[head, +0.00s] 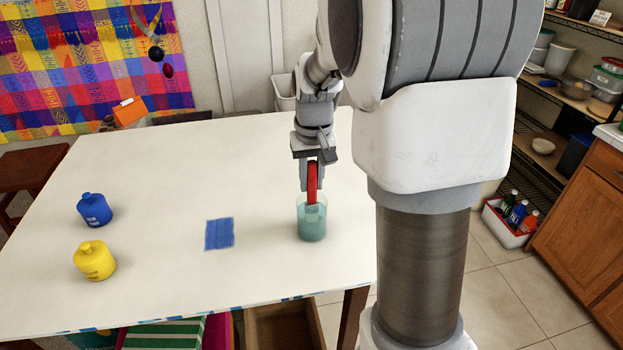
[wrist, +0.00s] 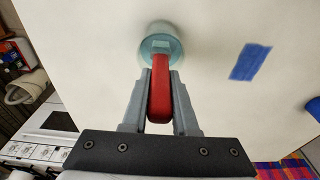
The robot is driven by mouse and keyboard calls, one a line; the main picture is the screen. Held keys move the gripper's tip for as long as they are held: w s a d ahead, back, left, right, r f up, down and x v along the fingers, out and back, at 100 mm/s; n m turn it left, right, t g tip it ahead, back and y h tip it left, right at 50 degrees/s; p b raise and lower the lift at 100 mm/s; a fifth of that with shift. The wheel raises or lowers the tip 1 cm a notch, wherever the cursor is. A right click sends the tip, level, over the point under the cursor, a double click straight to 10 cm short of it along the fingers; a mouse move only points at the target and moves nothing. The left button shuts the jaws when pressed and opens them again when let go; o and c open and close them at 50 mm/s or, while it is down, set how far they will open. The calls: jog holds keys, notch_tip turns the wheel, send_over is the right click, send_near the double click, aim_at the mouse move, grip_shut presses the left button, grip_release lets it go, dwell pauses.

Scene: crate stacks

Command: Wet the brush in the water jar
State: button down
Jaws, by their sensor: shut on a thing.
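A red-handled brush (head: 312,183) is held upright or nearly so between the fingers of my gripper (head: 311,180). The water jar (head: 311,225) is a clear cup with bluish-green water, standing near the right side of the white table. The brush's lower end reaches into the jar's mouth; I cannot clearly see how deep its tip is. In the wrist view my gripper (wrist: 159,100) is shut on the red handle (wrist: 160,85), and the jar (wrist: 160,40) is just beyond it.
On the white table (head: 160,170) lie a blue patch (head: 219,233), a blue bottle (head: 94,209) and a yellow bottle (head: 94,260). The table between them is clear. A shelf and a wooden cabinet (head: 585,220) stand at the right.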

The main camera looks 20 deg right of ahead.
aim_at(311, 160)
jog(key=shift+f, duration=0.5)
dwell(1.1)
jog(key=shift+r+p, duration=2.5)
jog(key=shift+r, duration=1.15)
